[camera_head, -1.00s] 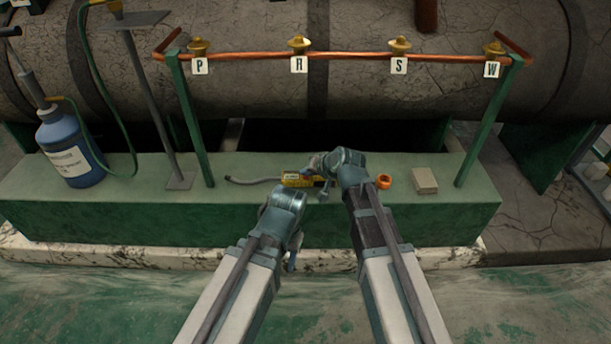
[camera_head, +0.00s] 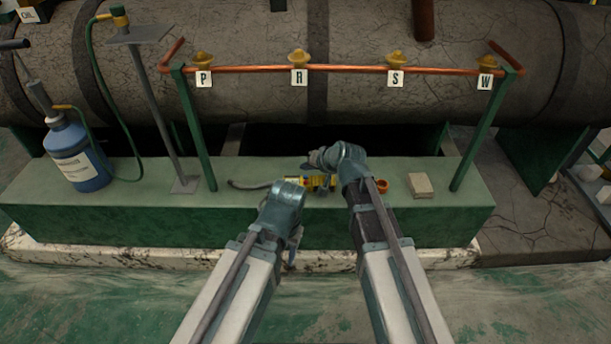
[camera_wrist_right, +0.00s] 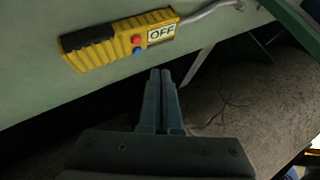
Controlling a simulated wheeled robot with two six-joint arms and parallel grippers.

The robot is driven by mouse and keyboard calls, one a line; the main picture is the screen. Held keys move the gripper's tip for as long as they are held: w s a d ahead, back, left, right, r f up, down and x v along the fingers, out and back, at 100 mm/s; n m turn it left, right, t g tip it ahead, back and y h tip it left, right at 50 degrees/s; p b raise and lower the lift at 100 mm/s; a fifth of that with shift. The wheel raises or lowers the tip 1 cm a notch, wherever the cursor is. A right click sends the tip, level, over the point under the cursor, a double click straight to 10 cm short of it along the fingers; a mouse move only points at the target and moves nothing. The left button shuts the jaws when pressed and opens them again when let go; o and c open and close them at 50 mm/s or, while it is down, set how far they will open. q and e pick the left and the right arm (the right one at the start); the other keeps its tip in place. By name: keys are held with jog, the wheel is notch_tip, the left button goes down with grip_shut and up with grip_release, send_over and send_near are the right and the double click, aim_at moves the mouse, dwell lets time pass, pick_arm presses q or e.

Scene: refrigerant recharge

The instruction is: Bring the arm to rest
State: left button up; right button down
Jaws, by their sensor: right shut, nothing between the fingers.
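The yellow device (camera_wrist_right: 120,40), with a red and a blue button and an OFF label, lies on the bench apart from the fingertips. In the head view the device (camera_head: 322,182) is partly hidden by my right wrist. My left arm ends lower, at the bench's front edge; its gripper (camera_head: 294,243) shows only in part and its fingers are not clear.
The green bench (camera_head: 130,222) holds a blue bottle (camera_head: 78,155) with a hose at left, a ring (camera_head: 381,187) and a beige block (camera_head: 420,185). A copper pipe (camera_head: 345,69) with yellow valves labelled P, R, S and W runs above. A large tank (camera_head: 240,100) stands behind.

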notch_tip(320, 180, up, 2)
jog(key=shift+r+p, duration=0.1)
jog(key=shift+p, duration=0.65)
jog(key=s+d+f+n+g+h+p, duration=0.1)
jog(key=s+d+n+g+h+p, duration=0.25)
jog(key=s, duration=0.95)
jog(key=s+d+n+g+h+p, duration=0.2)
jog(key=s+g+h, duration=0.15)
jog(key=s, duration=0.95)
notch_tip(320, 180, up, 37)
jog(key=p, duration=3.7)
jog(key=shift+w+r+g, duration=0.15)
jog(key=shift+r+g, duration=0.05)
jog(key=shift+g, duration=0.1)
